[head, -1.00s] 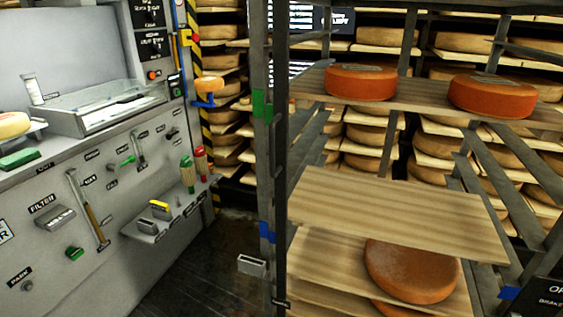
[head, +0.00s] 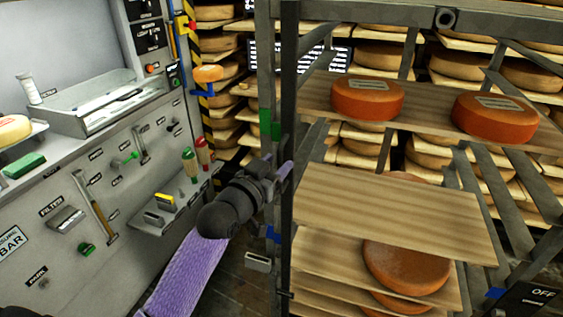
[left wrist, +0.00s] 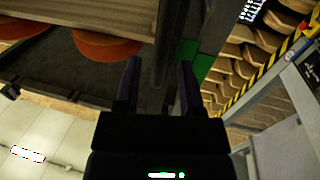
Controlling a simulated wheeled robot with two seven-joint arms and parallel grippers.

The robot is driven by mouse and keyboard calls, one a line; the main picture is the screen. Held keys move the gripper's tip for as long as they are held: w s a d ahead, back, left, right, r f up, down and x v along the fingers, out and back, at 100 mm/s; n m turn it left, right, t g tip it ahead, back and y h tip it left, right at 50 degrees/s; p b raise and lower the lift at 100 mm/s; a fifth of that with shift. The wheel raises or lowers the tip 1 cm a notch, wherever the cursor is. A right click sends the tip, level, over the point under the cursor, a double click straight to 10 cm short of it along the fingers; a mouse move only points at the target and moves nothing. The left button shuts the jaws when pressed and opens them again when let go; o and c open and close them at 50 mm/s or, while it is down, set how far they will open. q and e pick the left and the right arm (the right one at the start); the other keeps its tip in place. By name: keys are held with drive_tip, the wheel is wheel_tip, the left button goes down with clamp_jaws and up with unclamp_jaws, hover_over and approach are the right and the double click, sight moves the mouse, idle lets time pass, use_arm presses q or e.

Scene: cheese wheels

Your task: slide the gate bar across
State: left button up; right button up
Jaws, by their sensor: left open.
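The gate bar appears to be the dark upright bar (head: 289,80) at the front left of the cheese rack; it also shows in the left wrist view (left wrist: 163,45). My left gripper (head: 284,172) reaches up from below to the bar at about the height of the middle shelf. In the left wrist view my left gripper (left wrist: 159,72) is open, with the bar showing between its two fingers. I cannot tell whether a finger touches it. My right gripper is out of view.
A grey post with a green band (head: 265,118) stands just left of the bar. The rack's wooden shelves (head: 390,215) hold orange cheese wheels (head: 367,98). A grey tool panel (head: 60,205) is at left. Open floor (head: 222,285) lies between panel and rack.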

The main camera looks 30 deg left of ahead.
use_arm(q)
drive_tip(key=shift+w, duration=0.9)
clamp_jaws()
idle(0.8)
